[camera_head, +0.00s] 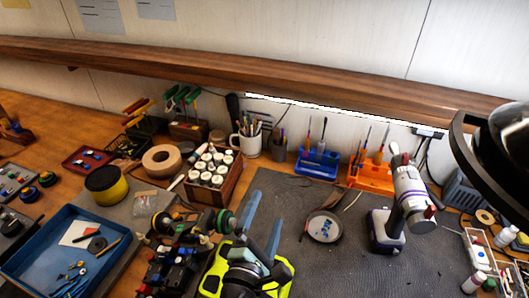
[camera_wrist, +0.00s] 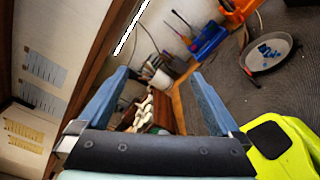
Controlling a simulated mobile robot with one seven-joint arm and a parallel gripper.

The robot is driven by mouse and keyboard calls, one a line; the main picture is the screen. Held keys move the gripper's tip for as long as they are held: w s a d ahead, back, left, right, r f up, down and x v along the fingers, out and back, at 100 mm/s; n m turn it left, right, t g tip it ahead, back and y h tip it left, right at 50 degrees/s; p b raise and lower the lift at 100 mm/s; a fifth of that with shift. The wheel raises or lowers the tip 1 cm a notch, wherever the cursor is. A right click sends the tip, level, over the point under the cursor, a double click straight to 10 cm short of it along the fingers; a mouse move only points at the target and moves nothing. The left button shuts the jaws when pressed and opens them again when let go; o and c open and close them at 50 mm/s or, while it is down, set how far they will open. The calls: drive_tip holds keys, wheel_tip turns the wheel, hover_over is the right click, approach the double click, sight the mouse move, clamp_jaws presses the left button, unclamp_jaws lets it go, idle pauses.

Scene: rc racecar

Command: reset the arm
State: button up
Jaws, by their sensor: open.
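My gripper (camera_head: 269,203) is in the lower middle of the head view, above the grey mat, with two blue fingers spread apart. In the wrist view my gripper (camera_wrist: 160,73) is also open, and nothing is held between the fingers. The wrist camera looks past the fingers toward the back wall, tilted, with the white mug (camera_wrist: 161,79) beyond them. My yellow-green and black wrist parts show below the fingers in the head view.
The grey mat (camera_head: 348,258) carries a round pan (camera_head: 323,228) and a drill-like tool (camera_head: 411,203). A wooden box of bottles (camera_head: 229,182) and dark parts (camera_head: 172,264) stand left of my gripper. A shelf (camera_head: 250,77) spans the wall; a blue tray (camera_head: 27,248) lies left.

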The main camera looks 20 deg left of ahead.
drive_tip(key=w+d+r+m+t+h, duration=0.1)
drive_tip(key=d+r+m, duration=0.3)
drive_tip(key=r, duration=0.5)
drive_tip(key=w+d+r+m+t+h, duration=0.1)
drive_tip(key=r+m+t, duration=0.1)
drive_tip(key=r+m, duration=0.55)
drive_tip(key=w+d+r+m+t+h, duration=0.1)
drive_tip(key=d+r+m, duration=0.25)
drive_tip(key=r, duration=0.75)
drive_tip(key=s+d+r+m+t+y, duration=0.1)
drive_tip(key=s+r+m+t, duration=0.2)
drive_tip(key=s+r, duration=0.4)
drive_tip(key=s+d+r+m+t+y, duration=0.1)
drive_tip(key=s+r+m, duration=0.5)
drive_tip(key=r, duration=1.1)
drive_tip(key=shift+s+d+r+m+t+y, duration=0.15)
drive_tip(key=shift+s+d+m+t+y, duration=0.15)
drive_tip(key=shift+s+d+t, duration=0.35)
drive_tip(key=shift+a+t, duration=0.2)
drive_tip(key=shift+t, duration=0.05)
drive_tip(key=shift+c, duration=0.3)
